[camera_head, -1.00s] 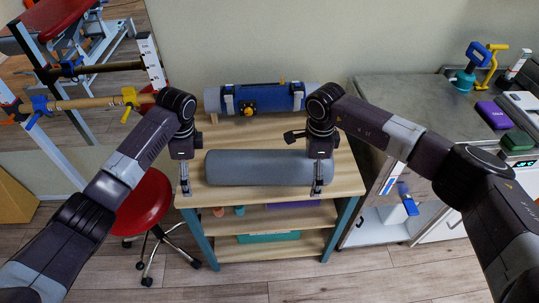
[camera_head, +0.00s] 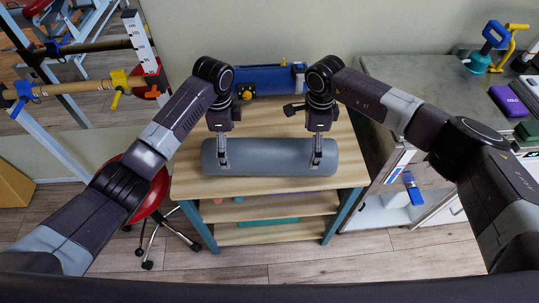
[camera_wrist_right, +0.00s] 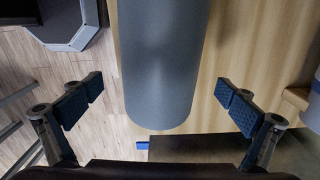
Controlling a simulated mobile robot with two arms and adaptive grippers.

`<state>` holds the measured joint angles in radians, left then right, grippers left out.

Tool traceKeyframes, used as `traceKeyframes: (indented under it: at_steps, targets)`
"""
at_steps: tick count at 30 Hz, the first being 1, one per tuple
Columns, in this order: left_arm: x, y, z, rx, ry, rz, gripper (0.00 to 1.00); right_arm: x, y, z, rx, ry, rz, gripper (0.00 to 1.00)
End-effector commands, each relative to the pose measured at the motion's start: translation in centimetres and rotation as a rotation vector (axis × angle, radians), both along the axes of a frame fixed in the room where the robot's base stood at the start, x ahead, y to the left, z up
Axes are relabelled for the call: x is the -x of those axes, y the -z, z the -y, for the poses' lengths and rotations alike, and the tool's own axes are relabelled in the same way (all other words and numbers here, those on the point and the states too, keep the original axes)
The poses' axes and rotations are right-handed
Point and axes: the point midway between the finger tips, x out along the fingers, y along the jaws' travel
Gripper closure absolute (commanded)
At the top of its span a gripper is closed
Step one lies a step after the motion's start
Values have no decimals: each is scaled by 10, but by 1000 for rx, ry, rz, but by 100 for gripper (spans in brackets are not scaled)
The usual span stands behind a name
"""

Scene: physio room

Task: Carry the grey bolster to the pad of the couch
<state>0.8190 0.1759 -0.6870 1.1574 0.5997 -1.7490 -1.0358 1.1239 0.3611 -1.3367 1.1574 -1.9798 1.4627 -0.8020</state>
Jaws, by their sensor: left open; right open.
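The grey bolster (camera_head: 268,158) lies lengthwise across the wooden top of a shelf unit, near its front edge. My left gripper (camera_head: 223,163) is open over the bolster's left part, pointing down. My right gripper (camera_head: 316,161) is open over its right part. In the right wrist view the bolster (camera_wrist_right: 163,70) passes between the two spread blue finger pads of my right gripper (camera_wrist_right: 158,103), apart from both, and its rounded end shows. No couch pad can be made out with certainty.
A red stool (camera_head: 152,200) stands left. A grey counter (camera_head: 430,85) with several items stands right.

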Motion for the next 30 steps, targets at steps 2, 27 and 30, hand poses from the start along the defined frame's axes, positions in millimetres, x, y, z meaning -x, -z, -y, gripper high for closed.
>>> traceKeyframes:
  at_steps: [2, 27, 30]
  targets:
    - [2, 15, 0, -1, 0, -5, 0, 2, 15, 0, 1, 2, -5, 0]
    - [1, 60, 0, 0, 0, -1, 14, 1, 60, 0, 0, 0, -1, 14]
    - [1, 60, 0, 0, 0, -1, 25, 1, 60, 0, 0, 0, -1, 25]
